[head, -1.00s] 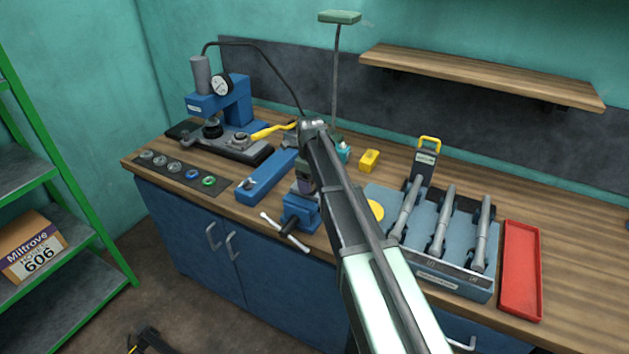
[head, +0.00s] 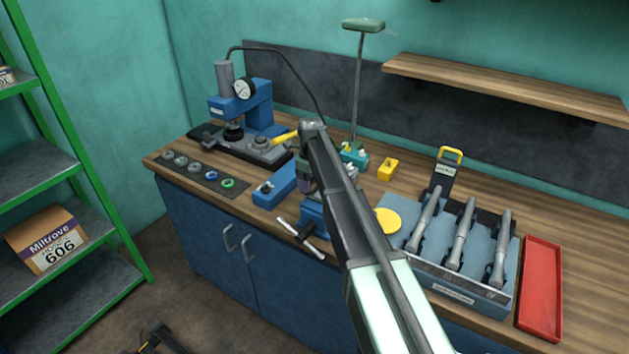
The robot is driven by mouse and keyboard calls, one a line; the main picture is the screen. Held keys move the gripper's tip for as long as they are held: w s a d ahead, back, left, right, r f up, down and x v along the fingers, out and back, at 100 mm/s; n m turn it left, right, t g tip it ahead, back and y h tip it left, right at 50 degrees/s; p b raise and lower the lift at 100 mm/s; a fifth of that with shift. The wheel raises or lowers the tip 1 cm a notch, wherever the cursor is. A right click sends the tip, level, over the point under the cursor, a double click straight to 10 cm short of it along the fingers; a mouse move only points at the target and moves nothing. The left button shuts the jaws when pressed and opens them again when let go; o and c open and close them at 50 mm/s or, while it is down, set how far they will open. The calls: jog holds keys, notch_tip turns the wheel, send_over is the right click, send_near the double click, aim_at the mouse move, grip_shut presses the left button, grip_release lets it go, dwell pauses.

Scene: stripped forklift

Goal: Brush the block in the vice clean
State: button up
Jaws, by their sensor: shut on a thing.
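The blue vice (head: 313,215) stands at the front edge of the wooden bench, left of centre, with its bar handle hanging over the edge. My arm crosses in front of it and hides most of its jaws. I cannot make out the block in it. My gripper (head: 305,182) shows only in part, as a dark, purplish shape just above the vice beside my arm. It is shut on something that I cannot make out. I cannot tell whether it touches the block.
A blue press with a gauge (head: 243,103) stands at the back left. Several rings lie on a dark strip (head: 204,174). A blue tray (head: 457,290) with several grey cylinders and a red tray (head: 541,290) are right. A wooden shelf (head: 500,88) hangs above.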

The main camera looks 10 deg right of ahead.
jog(key=shift+r, duration=0.1)
notch_tip(320, 180, up, 6)
jog(key=p, duration=0.6)
notch_tip(320, 180, up, 3)
jog(key=p, duration=0.3)
jog(key=shift+d, duration=0.1)
